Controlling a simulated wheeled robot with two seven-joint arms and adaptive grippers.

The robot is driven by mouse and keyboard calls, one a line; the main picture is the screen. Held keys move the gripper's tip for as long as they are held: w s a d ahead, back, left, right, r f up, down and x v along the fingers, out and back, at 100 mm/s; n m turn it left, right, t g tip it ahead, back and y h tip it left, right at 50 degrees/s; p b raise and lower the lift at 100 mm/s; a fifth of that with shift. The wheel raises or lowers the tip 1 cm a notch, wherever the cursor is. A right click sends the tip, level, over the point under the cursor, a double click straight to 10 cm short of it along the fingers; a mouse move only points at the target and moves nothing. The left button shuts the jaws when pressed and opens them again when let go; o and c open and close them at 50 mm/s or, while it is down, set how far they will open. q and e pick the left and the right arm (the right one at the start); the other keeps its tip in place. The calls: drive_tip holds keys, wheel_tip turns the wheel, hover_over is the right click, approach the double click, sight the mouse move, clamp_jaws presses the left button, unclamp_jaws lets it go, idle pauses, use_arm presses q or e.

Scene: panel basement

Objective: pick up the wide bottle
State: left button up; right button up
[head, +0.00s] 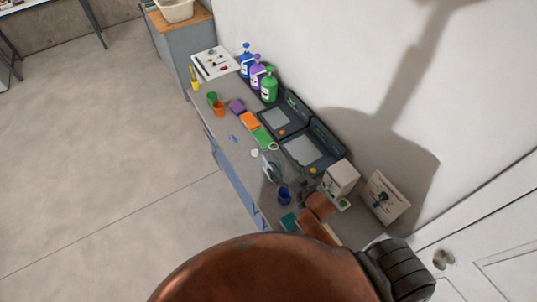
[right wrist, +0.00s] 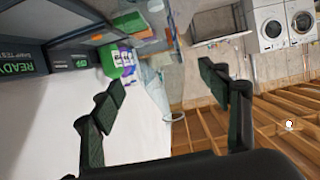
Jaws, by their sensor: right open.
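Three bottles stand at the far end of the counter by the wall: a blue one (head: 246,62), a purple one (head: 257,72) and a green one (head: 268,88). I cannot tell which is the wide bottle. A clear, greyish vessel (head: 271,169) stands nearer, on the counter's middle part. My right gripper (head: 298,187) is over the near part of the counter, apart from the three bottles. My left gripper is not in view.
A dark blue cup (head: 284,196) and a white box (head: 341,178) are near my right gripper. Dark open cases (head: 311,148) line the wall. The floor at left is clear.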

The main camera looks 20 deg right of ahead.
sight(274, 158)
drive_tip(key=shift+r+p+x, duration=0.2)
drive_tip(key=shift+p+x, duration=0.1)
drive_tip(key=shift+x, duration=0.9)
drive_tip(key=p+x, duration=0.1)
drive_tip(key=x, duration=0.3)
drive_tip(key=shift+w+a, duration=0.1)
drive_tip(key=shift+w, duration=0.25)
drive_tip(key=shift+w+f, duration=0.1)
drive_tip(key=shift+w, duration=0.15)
drive_tip(key=c, duration=1.3)
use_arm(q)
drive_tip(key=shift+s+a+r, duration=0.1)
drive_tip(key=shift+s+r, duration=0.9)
use_arm(e)
drive_tip(key=c, duration=0.6)
